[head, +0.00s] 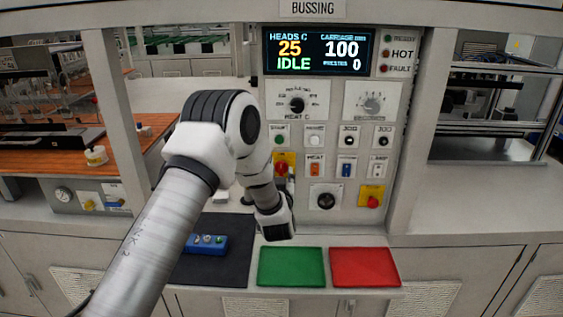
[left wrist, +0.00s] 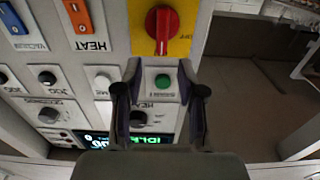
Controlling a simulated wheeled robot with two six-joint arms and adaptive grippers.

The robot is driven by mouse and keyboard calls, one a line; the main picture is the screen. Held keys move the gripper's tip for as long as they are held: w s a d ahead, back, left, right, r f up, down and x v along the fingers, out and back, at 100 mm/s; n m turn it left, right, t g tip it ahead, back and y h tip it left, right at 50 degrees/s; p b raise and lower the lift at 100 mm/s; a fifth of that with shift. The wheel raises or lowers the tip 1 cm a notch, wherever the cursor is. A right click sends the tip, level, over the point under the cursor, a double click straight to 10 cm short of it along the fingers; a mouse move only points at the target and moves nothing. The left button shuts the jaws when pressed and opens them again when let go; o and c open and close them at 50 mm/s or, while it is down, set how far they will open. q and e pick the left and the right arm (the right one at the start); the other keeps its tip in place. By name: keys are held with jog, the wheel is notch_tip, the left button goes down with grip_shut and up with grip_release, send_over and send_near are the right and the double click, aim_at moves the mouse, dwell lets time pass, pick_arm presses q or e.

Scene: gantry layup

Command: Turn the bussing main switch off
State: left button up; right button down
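The main switch (head: 281,168) is a red rotary handle on a yellow plate in the lower left of the BUSSING panel (head: 310,225). It shows larger in the left wrist view (left wrist: 163,28), which sees the panel upside down. There its handle bar lies upright in the picture, beside an "OFF" mark on the plate. My left gripper (left wrist: 158,78) is open and empty, its two fingers apart and pointing toward the switch. No contact with the handle shows. My right gripper is not in view.
The display (head: 319,51) reads IDLE, 25 and 100. Close around the switch are a green button (left wrist: 162,82), an orange HEAT rocker (left wrist: 78,15) and a black knob (head: 326,200). A red button on yellow (head: 373,202) sits right. Green (head: 291,267) and red (head: 364,267) mats lie below.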

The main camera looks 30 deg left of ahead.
aim_at(281, 169)
pick_arm(q)
jog(key=w+a, duration=0.1)
jog(key=w, duration=0.1)
jog(key=w+a+f, duration=0.1)
jog(key=w, duration=0.1)
jog(key=shift+a+f+p, duration=0.2)
jog(key=shift+a+p, duration=0.2)
jog(key=shift+w+a+f, duration=0.15)
jog(key=shift+w+f, duration=0.05)
jog(key=shift+w, duration=0.05)
jog(key=shift+s+r, duration=0.1)
jog(key=shift+s, duration=0.05)
jog(key=shift+s+d+r, duration=0.25)
jog(key=shift+d, duration=0.1)
jog(key=c, duration=0.3)
jog(key=shift+s+d+r, duration=0.1)
jog(key=shift+s+r, duration=0.05)
jog(key=shift+r, duration=0.05)
grip_shut()
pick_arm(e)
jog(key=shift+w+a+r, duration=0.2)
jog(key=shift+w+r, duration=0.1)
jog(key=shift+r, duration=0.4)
pick_arm(q)
jog(key=shift+f, duration=0.1)
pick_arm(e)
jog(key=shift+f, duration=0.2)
